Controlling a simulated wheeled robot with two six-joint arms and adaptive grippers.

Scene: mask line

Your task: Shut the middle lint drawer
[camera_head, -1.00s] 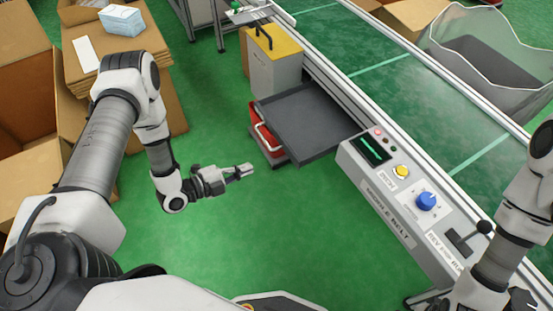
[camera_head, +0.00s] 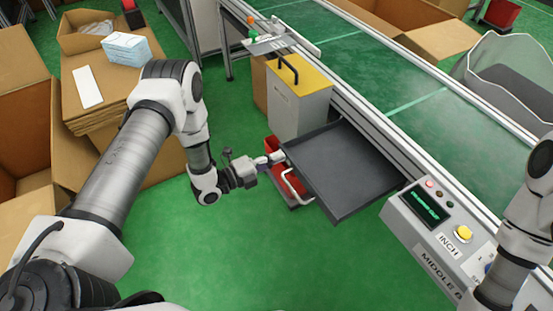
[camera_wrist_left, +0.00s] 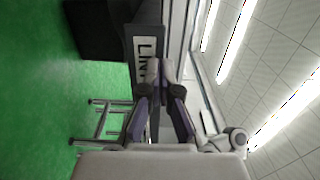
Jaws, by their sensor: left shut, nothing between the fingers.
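The lint drawer (camera_head: 345,170) is a dark grey shallow tray, pulled out from under the conveyor. A pale bar handle (camera_head: 293,188) is on its front. My left gripper (camera_head: 275,158) is shut and empty, with its tips close to the drawer front near its far end, beyond the handle. I cannot tell whether they touch it. In the left wrist view the fingers (camera_wrist_left: 160,75) point at a dark front panel (camera_wrist_left: 133,50) with a partly hidden white label that begins "LIN". My right arm (camera_head: 525,210) shows at the right edge; its gripper is out of frame.
A red bin (camera_head: 284,180) sits partly under the drawer. A grey box with a yellow top (camera_head: 300,85) stands beyond it. A control panel (camera_head: 440,225) is to the right of the drawer. Cardboard boxes (camera_head: 90,75) fill the left. The green floor in front is clear.

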